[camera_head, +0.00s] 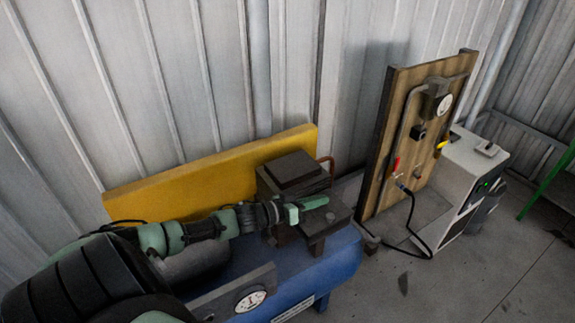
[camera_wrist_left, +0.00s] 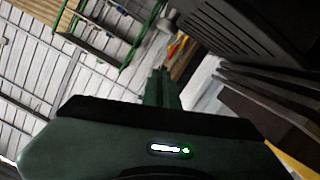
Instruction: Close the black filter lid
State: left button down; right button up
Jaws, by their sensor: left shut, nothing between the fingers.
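A dark, blocky housing (camera_head: 290,183) stands on the blue machine, with a black square lid-like top (camera_head: 293,167). I cannot tell whether this top is the filter lid or how far it stands open. My left gripper (camera_head: 314,202) is shut and empty, its green fingers pointing right just in front of the housing. I cannot tell whether they touch it. In the left wrist view the fingers (camera_wrist_left: 160,85) are together, and a dark ribbed part (camera_wrist_left: 245,30) is close at the upper right. My right gripper is not in view.
The blue machine (camera_head: 338,262) carries a round gauge (camera_head: 250,301) at its front. A yellow panel (camera_head: 215,170) is behind it. A wooden board (camera_head: 390,150) with pipes and a white cabinet (camera_head: 470,165) stand to the right. Open floor (camera_head: 440,285) lies at lower right.

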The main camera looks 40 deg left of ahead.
aim_at(321, 226)
pick_arm(q)
jog(key=f, duration=0.1)
jog(key=d+f+m, duration=0.1)
jog(key=d+m, duration=0.1)
jog(key=shift+s+f+y, duration=0.3)
jog(key=shift+f+y, duration=0.1)
jog(key=shift+d+f+m+b, duration=0.25)
jog(key=shift+f+m+b, duration=0.1)
jog(key=shift+f, duration=0.3)
jog(key=shift+s+d+f, duration=0.1)
jog(key=shift+s+f, duration=0.05)
jog(key=shift+s, duration=0.05)
